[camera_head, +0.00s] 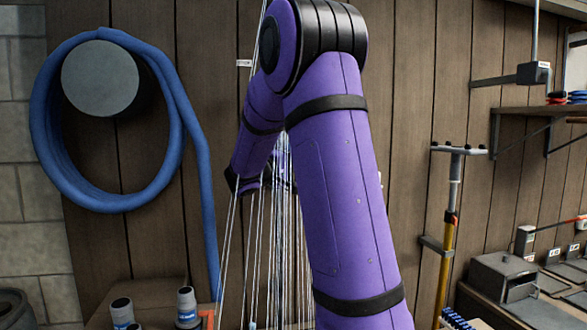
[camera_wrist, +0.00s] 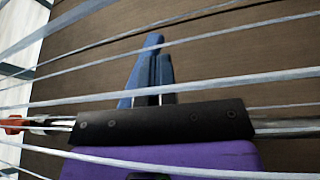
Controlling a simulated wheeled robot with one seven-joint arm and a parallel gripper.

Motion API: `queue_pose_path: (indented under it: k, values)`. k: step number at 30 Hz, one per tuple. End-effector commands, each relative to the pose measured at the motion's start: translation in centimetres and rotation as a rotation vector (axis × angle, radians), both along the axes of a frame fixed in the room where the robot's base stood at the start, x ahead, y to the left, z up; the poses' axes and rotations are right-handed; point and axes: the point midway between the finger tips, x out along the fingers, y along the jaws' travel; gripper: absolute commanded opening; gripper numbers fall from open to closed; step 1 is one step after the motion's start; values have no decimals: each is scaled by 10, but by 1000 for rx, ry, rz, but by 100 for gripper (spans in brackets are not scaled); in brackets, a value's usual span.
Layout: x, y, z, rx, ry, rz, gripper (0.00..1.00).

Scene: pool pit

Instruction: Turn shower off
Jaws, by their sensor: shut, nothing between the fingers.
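In the wrist view my gripper (camera_wrist: 153,48) has its blue and dark fingers together, with nothing seen between them. They point toward brown wood planks. White water streams (camera_wrist: 235,78) cross the wrist view in front of and around the gripper. A metal pipe (camera_wrist: 285,127) shows on both sides of the gripper's black plate, with a red part (camera_wrist: 14,122) at the left edge; I cannot tell if this is the shower's handle. In the head view the water streams (camera_head: 257,255) fall behind my purple arm, which hides the fingers and most of the shower.
A blue hose (camera_head: 50,130) hangs coiled on a grey round holder (camera_head: 100,78) at left. Bottles (camera_head: 187,306) stand below it. At right are a yellow-handled pole (camera_head: 444,262), a wall shelf (camera_head: 540,109) and a dark box (camera_head: 503,275).

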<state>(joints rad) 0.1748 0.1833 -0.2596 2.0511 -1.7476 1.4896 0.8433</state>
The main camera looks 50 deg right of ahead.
Motion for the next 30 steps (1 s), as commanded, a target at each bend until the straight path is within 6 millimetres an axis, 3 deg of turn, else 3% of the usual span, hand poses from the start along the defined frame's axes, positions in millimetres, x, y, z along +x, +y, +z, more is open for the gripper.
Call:
queue_pose_path:
  k: [12, 30]
  values:
    - [-9, -12, 17, -250, 188, -2, 0]
    - [-12, -15, 25, -241, 181, -1, 0]
